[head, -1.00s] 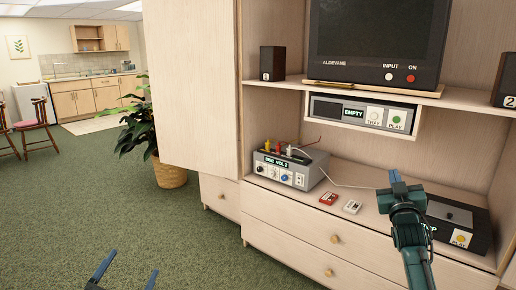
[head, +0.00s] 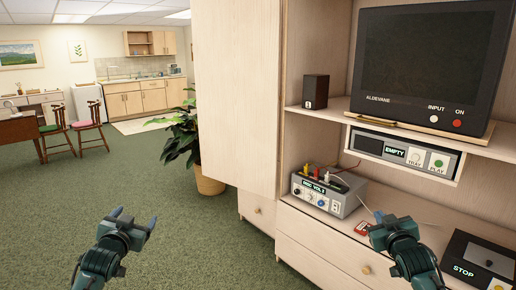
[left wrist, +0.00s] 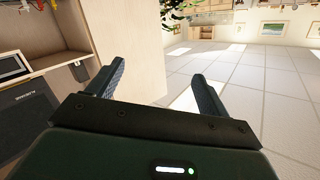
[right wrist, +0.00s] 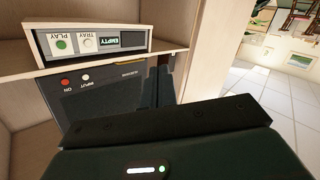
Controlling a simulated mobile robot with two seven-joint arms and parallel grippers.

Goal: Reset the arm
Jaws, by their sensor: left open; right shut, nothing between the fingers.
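My left gripper (head: 134,219) is open and empty over the green carpet, left of the cabinet. Its two spread fingers (left wrist: 160,85) also show in the left wrist view. My right gripper (head: 380,216) is shut and empty in front of the cabinet's lower shelf, near a red cassette (head: 362,228). In the right wrist view its dark fingers (right wrist: 165,85) stand together, partly hidden behind the gripper body.
The wooden cabinet (head: 236,90) holds a TV (head: 425,65), an EMPTY tray player (head: 404,152), a grey DISC VOL box (head: 325,192) with plugs, and a black STOP unit (head: 480,262). A potted plant (head: 210,183) stands beside it.

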